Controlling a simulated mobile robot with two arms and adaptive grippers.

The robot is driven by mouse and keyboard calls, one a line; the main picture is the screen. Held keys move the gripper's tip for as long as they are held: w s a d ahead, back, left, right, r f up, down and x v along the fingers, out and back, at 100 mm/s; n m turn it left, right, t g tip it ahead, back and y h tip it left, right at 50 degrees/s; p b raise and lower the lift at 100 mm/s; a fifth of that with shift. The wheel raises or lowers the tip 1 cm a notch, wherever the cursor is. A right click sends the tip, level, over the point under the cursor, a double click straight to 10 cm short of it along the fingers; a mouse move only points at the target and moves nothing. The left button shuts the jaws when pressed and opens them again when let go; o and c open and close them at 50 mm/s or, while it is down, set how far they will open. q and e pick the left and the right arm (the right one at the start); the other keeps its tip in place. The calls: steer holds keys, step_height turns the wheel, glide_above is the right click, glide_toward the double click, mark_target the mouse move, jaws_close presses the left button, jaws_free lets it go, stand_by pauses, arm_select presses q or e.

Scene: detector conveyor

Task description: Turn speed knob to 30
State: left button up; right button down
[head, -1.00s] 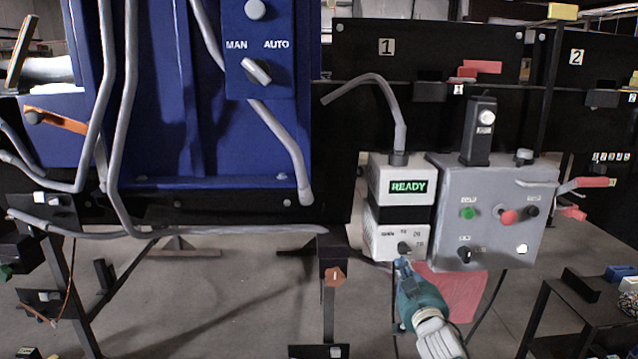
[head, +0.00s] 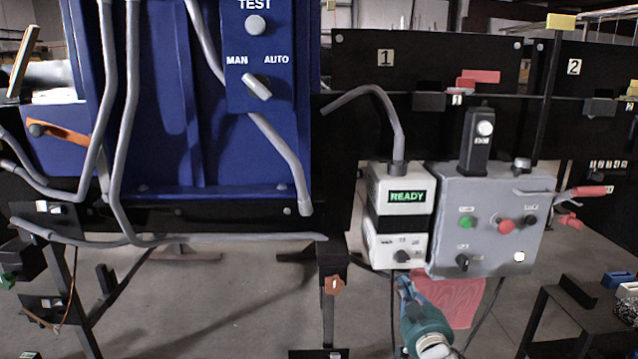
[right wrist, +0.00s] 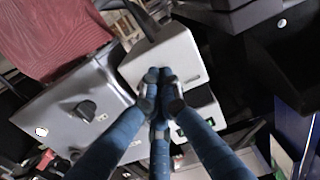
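The speed knob (head: 403,256) is a small dark knob low on the white box, with small printed marks around it. The box has a screen (head: 408,196) that reads READY in green. I cannot make out which mark the knob points to. My right gripper (head: 403,283) is just below the knob in the head view, and a small gap shows between its tips and the knob. In the right wrist view its blue fingers (right wrist: 159,76) are drawn together in front of the white box (right wrist: 190,58), with nothing visible between them. My left gripper is not in view.
A grey control box (head: 492,225) with green, red and black controls stands right beside the white box. Its dark knob (right wrist: 86,108) shows in the right wrist view. A red sheet (head: 455,297) hangs below. A blue panel (head: 255,55) with a MAN/AUTO switch is at upper left.

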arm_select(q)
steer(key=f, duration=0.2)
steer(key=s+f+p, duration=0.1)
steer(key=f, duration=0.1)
arm_select(e)
steer(key=shift+s, duration=1)
